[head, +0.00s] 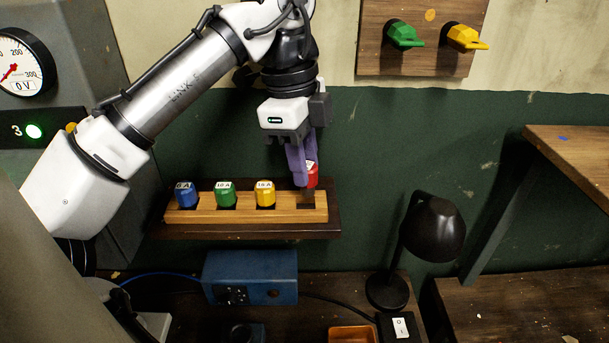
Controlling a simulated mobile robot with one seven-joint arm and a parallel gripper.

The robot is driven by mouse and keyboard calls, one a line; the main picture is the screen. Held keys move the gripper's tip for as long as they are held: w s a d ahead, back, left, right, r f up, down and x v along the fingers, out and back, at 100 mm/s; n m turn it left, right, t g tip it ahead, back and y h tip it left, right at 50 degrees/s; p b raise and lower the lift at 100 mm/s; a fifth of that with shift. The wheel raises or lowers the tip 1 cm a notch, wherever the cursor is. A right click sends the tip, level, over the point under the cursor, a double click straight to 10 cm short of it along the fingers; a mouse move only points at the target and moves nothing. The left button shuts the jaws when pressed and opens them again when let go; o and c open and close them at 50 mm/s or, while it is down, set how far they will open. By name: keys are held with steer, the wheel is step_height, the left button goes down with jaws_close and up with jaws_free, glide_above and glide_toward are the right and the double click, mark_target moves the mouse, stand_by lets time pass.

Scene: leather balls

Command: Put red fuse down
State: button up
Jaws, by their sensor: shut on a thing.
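A red fuse (312,177) with a white label is held between the purple fingers of my gripper (305,180). Part of the fuse is hidden by the near finger. The fuse is at the right end of a wooden fuse rack (246,215), over or at a dark empty slot (307,204); I cannot tell whether it touches the rack. A blue fuse (187,195), a green fuse (225,194) and a yellow fuse (265,194) stand upright in the rack's other slots, to the left.
The rack sits on a dark wall shelf (250,235). A board with green (404,35) and yellow (466,37) switches hangs above right. Below are a blue box (250,277), an orange tray (352,334) and a black lamp (433,228). The green wall right of my gripper is clear.

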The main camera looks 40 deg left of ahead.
steer(key=shift+f+b, duration=1.05)
steer(key=shift+f, duration=0.55)
steer(key=shift+f, duration=0.15)
steer(key=o, duration=1.1)
steer(key=shift+c, duration=0.2)
step_height(320, 180, up, 8)
steer(key=a, duration=0.1)
steer(key=shift+s, duration=0.2)
steer(key=shift+f, duration=0.15)
